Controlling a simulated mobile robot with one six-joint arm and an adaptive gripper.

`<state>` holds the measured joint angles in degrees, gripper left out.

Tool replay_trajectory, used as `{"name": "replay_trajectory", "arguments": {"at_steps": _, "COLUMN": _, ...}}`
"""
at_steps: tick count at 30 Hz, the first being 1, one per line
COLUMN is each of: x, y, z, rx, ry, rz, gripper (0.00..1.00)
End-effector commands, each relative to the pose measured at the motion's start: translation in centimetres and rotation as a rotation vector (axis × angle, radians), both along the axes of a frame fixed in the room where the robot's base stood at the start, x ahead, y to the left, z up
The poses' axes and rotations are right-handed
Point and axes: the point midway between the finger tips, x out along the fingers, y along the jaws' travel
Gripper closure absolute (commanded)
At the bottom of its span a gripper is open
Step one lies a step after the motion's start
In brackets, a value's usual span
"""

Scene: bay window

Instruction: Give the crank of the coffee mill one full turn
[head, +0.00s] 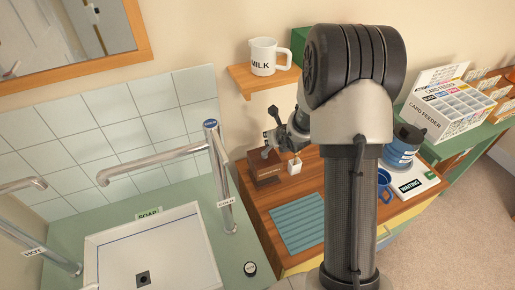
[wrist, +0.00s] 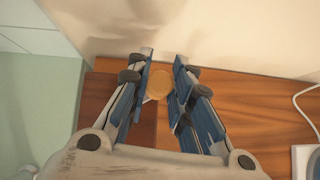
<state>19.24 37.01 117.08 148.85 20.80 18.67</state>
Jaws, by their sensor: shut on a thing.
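The coffee mill (head: 266,169) is a dark brown wooden box on the wooden counter, against the wall to the right of the sink. In the wrist view its dark top (wrist: 132,128) shows partly beneath my fingers. My gripper (head: 267,151) is over the mill. In the wrist view my gripper (wrist: 160,84) has its two blue-padded fingers closed on a round tan knob (wrist: 159,86), the crank's handle. The rest of the crank is mostly hidden by the fingers and the arm.
A white MILK jug (head: 264,57) stands on a small shelf above the mill. A tap (head: 160,163) and sink lie left. A teal ribbed mat (head: 298,222) lies in front of the mill. A blue mug (head: 384,187) and card feeder box (head: 446,108) are to the right.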

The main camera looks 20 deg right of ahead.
Motion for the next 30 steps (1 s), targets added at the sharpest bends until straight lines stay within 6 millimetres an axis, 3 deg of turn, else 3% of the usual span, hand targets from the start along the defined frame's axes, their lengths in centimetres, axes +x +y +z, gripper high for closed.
{"name": "replay_trajectory", "arguments": {"at_steps": 30, "x": -1.6, "y": -0.7, "z": -0.4, "rx": 0.0, "ry": 0.012, "rz": 0.001, "gripper": 1.0}}
